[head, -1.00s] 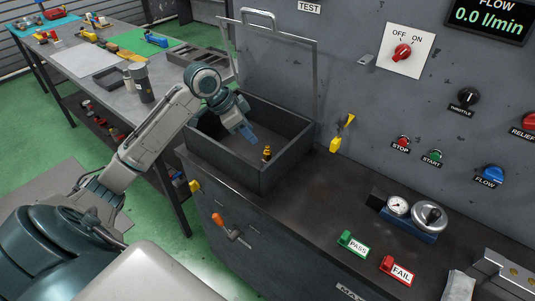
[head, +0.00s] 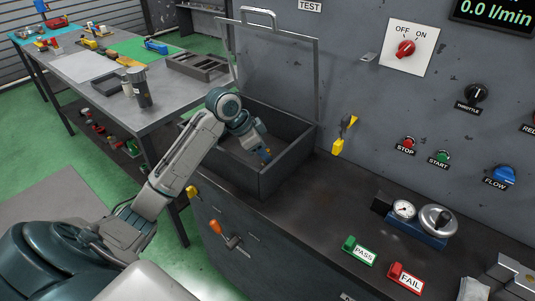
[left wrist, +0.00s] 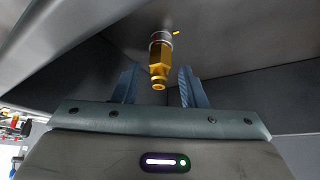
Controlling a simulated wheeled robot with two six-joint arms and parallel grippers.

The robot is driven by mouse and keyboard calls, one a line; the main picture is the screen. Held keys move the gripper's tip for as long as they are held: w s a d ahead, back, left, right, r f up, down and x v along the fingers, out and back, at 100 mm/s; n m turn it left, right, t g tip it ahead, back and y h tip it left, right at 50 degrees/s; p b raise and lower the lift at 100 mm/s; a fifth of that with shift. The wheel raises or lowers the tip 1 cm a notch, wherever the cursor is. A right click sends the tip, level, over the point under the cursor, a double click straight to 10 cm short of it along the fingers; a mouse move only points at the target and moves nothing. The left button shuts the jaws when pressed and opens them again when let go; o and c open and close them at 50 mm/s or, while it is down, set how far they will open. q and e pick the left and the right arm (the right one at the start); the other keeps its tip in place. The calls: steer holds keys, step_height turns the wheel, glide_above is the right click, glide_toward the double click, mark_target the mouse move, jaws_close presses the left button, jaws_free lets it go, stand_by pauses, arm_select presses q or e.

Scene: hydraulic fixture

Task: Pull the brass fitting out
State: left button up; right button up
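The brass fitting (left wrist: 159,60) shows in the left wrist view, with a silvery collar at its upper end. In the head view only a small bit of it (head: 268,152) shows beside my left gripper, inside the dark open box (head: 268,181). My left gripper (left wrist: 158,86) is open, with one blue finger on each side of the fitting and visible gaps between. The fingers do not appear to touch it. In the head view my left gripper (head: 262,152) reaches down into the box. My right gripper is not in view.
The box's clear lid (head: 275,62) stands raised behind my left arm. The box walls surround the gripper closely. A yellow-handled part (head: 340,142) is on the panel to the right. A gauge block (head: 415,222) and PASS and FAIL tags stand on the bench, with clear surface between.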

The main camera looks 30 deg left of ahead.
arm_select(q)
jaws_close()
steer(key=shift+r+p, duration=0.25)
steer(key=shift+p, duration=0.05)
step_height(320, 180, up, 5)
steer(key=p, duration=0.5)
steer(key=shift+f, duration=0.2)
stand_by(0.4)
